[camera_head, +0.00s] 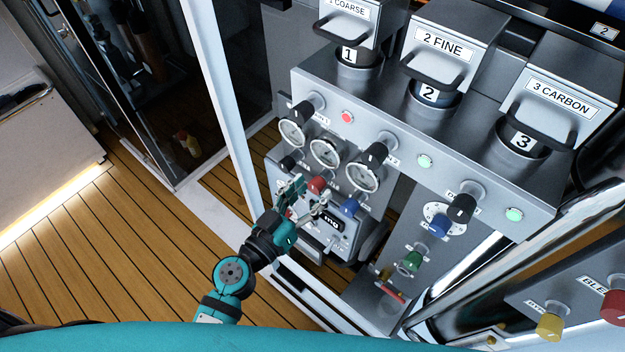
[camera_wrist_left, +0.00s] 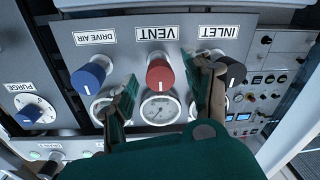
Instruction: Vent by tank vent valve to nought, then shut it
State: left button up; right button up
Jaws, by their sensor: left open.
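The tank vent valve is a red knob (camera_wrist_left: 160,73) under the VENT label in the left wrist view. It also shows as a small red knob (camera_head: 317,184) in the head view. My left gripper (camera_head: 308,197) is open at the panel. In the wrist view its fingers (camera_wrist_left: 166,90) stand apart, one to each side of the red knob and a little short of it. I cannot tell whether they touch it. My right gripper is out of view.
The blue DRIVE AIR knob (camera_wrist_left: 88,76) and the black INLET knob (camera_wrist_left: 230,72) flank the red one; the right finger is close to the black knob. A PURGE knob (camera_wrist_left: 35,110) is further left. Three gauges (camera_head: 325,152) sit above these knobs in the head view.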

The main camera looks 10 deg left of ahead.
pick_arm(q)
jog(key=shift+w+d, duration=0.3)
jog(key=shift+w, duration=0.2)
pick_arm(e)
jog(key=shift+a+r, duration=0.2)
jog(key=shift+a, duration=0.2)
pick_arm(q)
grip_shut()
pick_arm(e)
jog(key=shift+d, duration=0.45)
